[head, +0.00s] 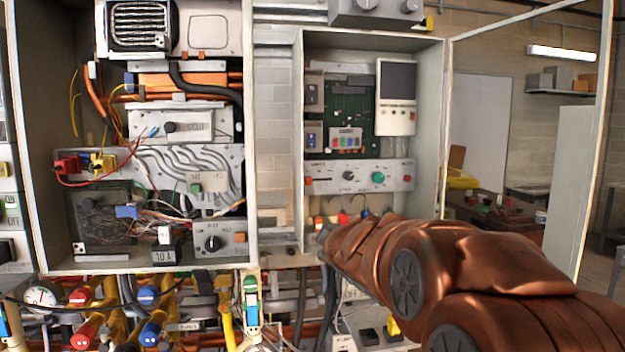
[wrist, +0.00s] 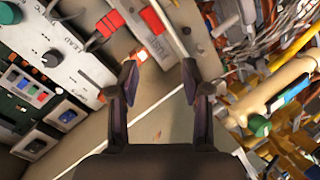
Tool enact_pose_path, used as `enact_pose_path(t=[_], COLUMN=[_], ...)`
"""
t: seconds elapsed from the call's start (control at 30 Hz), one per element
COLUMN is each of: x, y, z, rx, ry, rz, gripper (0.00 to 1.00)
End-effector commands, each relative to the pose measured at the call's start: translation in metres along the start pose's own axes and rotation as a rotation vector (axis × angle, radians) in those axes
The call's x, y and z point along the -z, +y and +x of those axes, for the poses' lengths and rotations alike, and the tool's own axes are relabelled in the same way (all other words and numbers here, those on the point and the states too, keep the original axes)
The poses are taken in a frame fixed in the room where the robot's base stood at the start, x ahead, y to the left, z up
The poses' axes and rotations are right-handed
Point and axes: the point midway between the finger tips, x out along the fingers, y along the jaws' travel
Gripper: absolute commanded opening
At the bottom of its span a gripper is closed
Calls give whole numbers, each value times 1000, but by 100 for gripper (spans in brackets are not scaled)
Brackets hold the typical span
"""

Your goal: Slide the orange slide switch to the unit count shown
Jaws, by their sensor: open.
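The orange slide switch (head: 308,180) is a small orange piece at the left end of a dark slot on the grey control panel (head: 400,178) in the open right cabinet. In the wrist view the small orange piece (wrist: 101,98) shows at the panel's edge, just left of my left fingertip. My gripper (wrist: 158,85) is open and empty, its two dark fingers apart. In the head view my copper-coloured arm reaches in from the lower right, with its end below the panel. The white controller (head: 396,115) has a dark screen; I cannot read a count.
A black knob (head: 348,175) and a green knob (head: 378,177) sit right of the slot. Red connectors (wrist: 105,28) stand close above the fingers in the wrist view. Pipes and valves (head: 150,315) crowd the space below the left cabinet. The glass door (head: 520,140) stands open at right.

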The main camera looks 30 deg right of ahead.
Motion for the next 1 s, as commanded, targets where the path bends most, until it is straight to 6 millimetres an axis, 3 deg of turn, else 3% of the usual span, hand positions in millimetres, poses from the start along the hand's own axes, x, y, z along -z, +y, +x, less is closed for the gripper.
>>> enact_pose_path(t=[0.03,0.1,0.2,0.3,0.43,0.67,1.0], x=[8,20,38,47,53,56,79], y=[28,54,86,102,112,112,115], z=[6,12,13,13,9,9,43], rx=[-46,-97,-159,-189,-211,-211,-212], ry=[56,141,258,353,439,498,501], rz=[-59,-154,-290,-407,-520,-594,-595], gripper=[48,48,48,48,48,48,48])
